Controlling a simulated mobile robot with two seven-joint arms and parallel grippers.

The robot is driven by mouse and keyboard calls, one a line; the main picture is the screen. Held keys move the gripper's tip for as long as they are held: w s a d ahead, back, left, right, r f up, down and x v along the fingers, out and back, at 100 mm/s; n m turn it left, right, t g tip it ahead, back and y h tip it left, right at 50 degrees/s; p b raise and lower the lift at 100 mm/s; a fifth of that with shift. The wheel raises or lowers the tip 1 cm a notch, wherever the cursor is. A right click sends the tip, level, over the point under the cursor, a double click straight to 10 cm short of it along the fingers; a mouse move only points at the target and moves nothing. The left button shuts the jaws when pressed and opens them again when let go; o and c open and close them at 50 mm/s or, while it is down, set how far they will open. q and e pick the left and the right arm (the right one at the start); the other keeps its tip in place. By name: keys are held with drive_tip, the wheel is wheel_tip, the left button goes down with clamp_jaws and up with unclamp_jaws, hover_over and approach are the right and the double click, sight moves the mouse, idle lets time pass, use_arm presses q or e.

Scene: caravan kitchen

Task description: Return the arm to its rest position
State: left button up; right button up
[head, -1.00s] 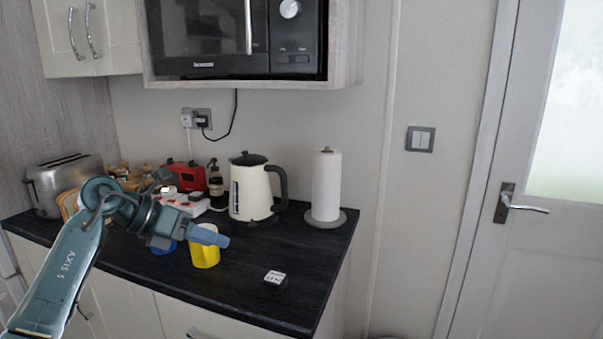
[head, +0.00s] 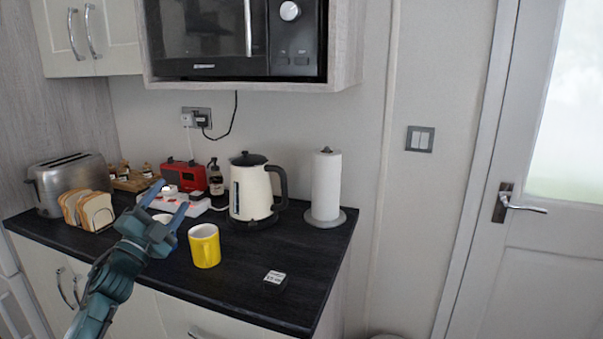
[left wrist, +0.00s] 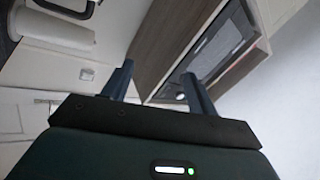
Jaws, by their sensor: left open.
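My left arm comes in from the lower left in the head view. Its gripper (head: 166,205) is open and empty, fingers pointing up and to the right, in front of the worktop (head: 240,285). It is left of the yellow mug (head: 205,246) and apart from it. It partly hides a pale round item behind it. In the left wrist view the two fingers (left wrist: 157,88) stand apart with nothing between them. My right gripper is not in view.
A microwave (head: 235,40) hangs above. Free worktop lies right of the mug.

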use_arm(q)
drive_tip(key=w+a+f+n+g+y, duration=0.2)
drive_tip(key=a+f+n+g+y, duration=0.4)
drive_tip(key=f+n+y, duration=0.65)
drive_tip(key=s+d+f+n+h, duration=0.2)
drive_tip(key=s+d+f+h, duration=0.5)
drive_tip(key=f, duration=0.4)
drive_tip(key=s+d+f+g, duration=0.1)
drive_tip(key=s+d+f, duration=0.3)
drive_tip(key=s, duration=0.6)
drive_tip(key=s+d+f+g+h, duration=0.1)
drive_tip(key=s+d+f, duration=0.3)
drive_tip(key=s, duration=0.7)
drive_tip(key=s+d+f+g, duration=0.3)
drive_tip(key=s+d+f, duration=0.1)
drive_tip(key=s, duration=0.7)
drive_tip(key=shift+d+f+h, duration=0.25)
drive_tip(key=shift+d+h, duration=0.1)
drive_tip(key=shift+d, duration=0.1)
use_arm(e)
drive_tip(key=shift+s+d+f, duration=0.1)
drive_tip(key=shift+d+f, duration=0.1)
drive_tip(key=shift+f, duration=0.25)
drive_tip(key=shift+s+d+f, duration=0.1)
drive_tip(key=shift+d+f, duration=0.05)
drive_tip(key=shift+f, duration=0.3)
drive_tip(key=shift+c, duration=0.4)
